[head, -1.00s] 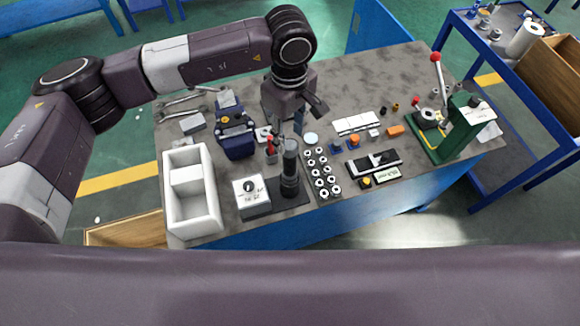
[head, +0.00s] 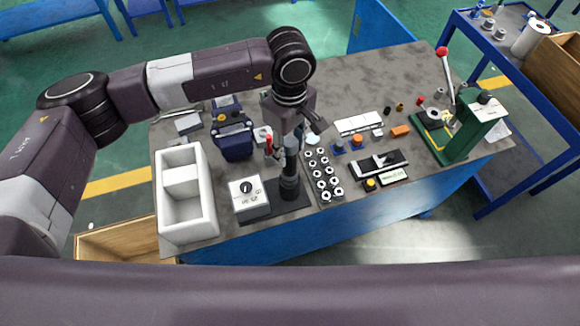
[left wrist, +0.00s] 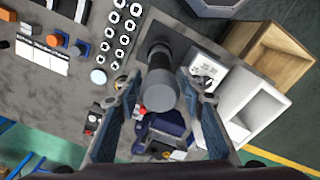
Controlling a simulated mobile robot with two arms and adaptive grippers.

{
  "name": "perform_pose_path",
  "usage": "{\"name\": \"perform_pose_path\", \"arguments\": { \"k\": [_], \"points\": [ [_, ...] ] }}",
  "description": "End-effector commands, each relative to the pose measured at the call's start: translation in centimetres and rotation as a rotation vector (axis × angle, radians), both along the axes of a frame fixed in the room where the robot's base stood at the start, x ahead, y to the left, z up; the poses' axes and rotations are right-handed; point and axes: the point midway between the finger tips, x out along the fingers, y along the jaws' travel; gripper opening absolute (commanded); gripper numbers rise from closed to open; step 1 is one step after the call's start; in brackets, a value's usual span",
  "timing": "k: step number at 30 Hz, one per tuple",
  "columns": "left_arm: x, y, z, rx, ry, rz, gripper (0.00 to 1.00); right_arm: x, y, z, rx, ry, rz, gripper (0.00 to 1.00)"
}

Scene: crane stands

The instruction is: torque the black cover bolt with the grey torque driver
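A dark grey upright cylinder (head: 289,183), which looks like the torque driver, stands on a black base plate (head: 262,213) near the bench's front edge. My left gripper (head: 289,138) points down at its top. In the left wrist view, the two fingers of the gripper (left wrist: 160,115) are apart, with the grey cylinder (left wrist: 161,84) showing between them. I see no grip on it; whether the fingers touch it I cannot tell. I cannot make out the black cover bolt. My right gripper is not in view.
A white dial box (head: 246,200) and white two-part tray (head: 187,230) stand left of the cylinder; a rack of round parts (head: 322,178) is close on its right. A blue fixture (head: 234,142) stands behind. A green lever press (head: 468,128) is at right. The bench's back middle is clear.

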Motion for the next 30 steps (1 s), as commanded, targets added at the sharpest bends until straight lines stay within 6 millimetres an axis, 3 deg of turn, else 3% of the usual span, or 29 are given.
{"name": "perform_pose_path", "arguments": {
  "k": [1,9,30],
  "points": [
    [0.0,0.0,0.0,0.000,0.000,0.000,0.28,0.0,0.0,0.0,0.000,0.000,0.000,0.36],
    [0.0,0.0,0.0,0.000,0.000,0.000,0.00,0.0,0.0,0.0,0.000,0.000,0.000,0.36],
    [0.1,-0.1,2.3,-0.002,-0.004,0.001,0.00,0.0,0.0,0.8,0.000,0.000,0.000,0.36]
  ]
}}
